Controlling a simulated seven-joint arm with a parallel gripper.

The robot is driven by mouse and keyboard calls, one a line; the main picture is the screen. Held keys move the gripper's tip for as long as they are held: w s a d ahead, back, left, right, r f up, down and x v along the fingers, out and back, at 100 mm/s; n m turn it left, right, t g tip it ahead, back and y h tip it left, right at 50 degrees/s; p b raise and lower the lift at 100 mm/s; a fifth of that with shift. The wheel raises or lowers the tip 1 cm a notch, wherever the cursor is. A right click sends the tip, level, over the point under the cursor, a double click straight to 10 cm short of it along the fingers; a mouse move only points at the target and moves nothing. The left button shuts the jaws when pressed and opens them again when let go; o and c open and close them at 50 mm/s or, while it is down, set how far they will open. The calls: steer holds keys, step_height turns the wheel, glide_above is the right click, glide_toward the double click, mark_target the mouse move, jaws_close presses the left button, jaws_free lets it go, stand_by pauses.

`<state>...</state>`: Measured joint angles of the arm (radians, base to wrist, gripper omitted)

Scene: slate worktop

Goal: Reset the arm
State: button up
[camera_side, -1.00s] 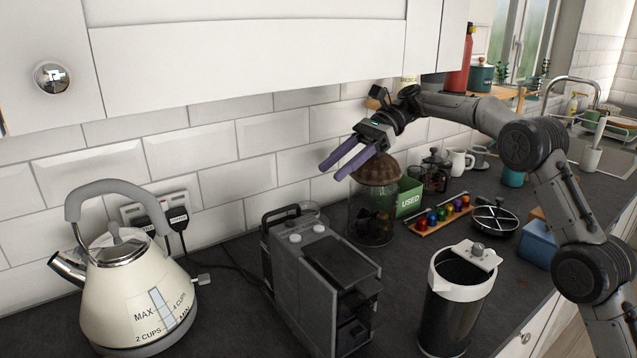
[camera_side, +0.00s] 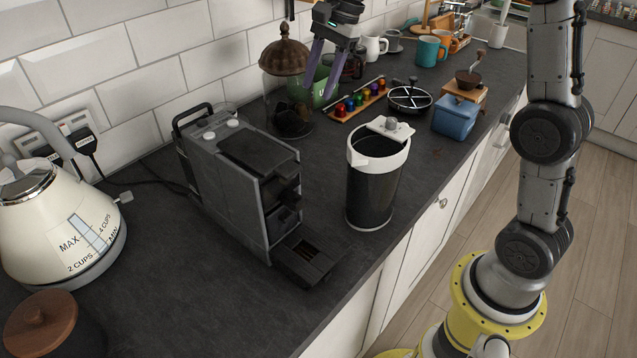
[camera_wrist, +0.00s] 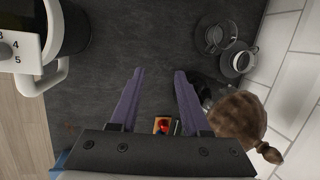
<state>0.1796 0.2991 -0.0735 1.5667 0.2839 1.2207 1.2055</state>
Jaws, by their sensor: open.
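My gripper (camera_side: 318,90) hangs in the upper middle of the side view with its two purple fingers pointing down, apart and with nothing between them. Its upper part is cut off by the top edge. It appears beside the jar with the brown ribbed lid (camera_side: 285,57) and above the worktop. In the wrist view the open fingers (camera_wrist: 159,72) have bare dark worktop between their tips. The ribbed lid (camera_wrist: 238,117) is right of the fingers there, and a red capsule (camera_wrist: 163,126) shows between the finger bases.
A coffee machine (camera_side: 225,185) and a black-and-white canister (camera_side: 372,205) stand in front. A capsule rack (camera_side: 355,103), round black rack (camera_side: 410,98) and blue box (camera_side: 455,117) are behind. A kettle (camera_side: 50,225) is left.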

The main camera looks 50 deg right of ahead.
steer(key=s+a+r+n, duration=0.1)
steer(key=s+n, duration=0.2)
steer(key=s, duration=0.3)
steer(key=s+a+r+n+t, duration=0.1)
steer(key=s+a+n, duration=0.1)
steer(key=s+n, duration=0.2)
steer(key=s+a+r+n+t, duration=0.1)
steer(key=s+n, duration=0.3)
steer(key=s, duration=0.4)
steer(key=shift+s+a+h, duration=0.1)
steer(key=shift+a+h, duration=0.2)
steer(key=shift+a, duration=0.25)
steer(key=s+d+f+n+t+h, duration=0.1)
steer(key=s+f+n, duration=0.4)
steer(key=s, duration=0.5)
steer(key=shift+d+f+n+t+h, duration=0.35)
steer(key=shift+d+f+h, duration=0.2)
steer(key=shift+d, duration=0.35)
